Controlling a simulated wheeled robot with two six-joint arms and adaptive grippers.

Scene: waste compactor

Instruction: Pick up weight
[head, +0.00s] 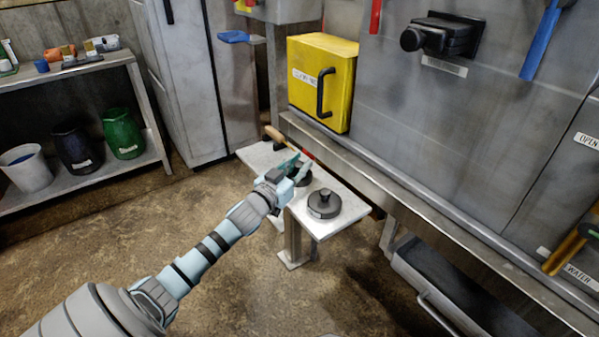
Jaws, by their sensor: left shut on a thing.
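Two dark grey round weights are on a small white table (342,221). The near weight (324,203) sits flat with its knob up, apart from my gripper. The far weight (304,179) is partly hidden behind my left gripper (298,168). The left gripper is shut on this far weight, at its top; whether the weight touches the table cannot be told. My right gripper is out of view.
A wooden-handled tool (275,134) lies at the table's far end. A yellow box (320,80) with a black handle is on the metal machine behind. A shelf with buckets (122,133) stands at left. The floor at front is clear.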

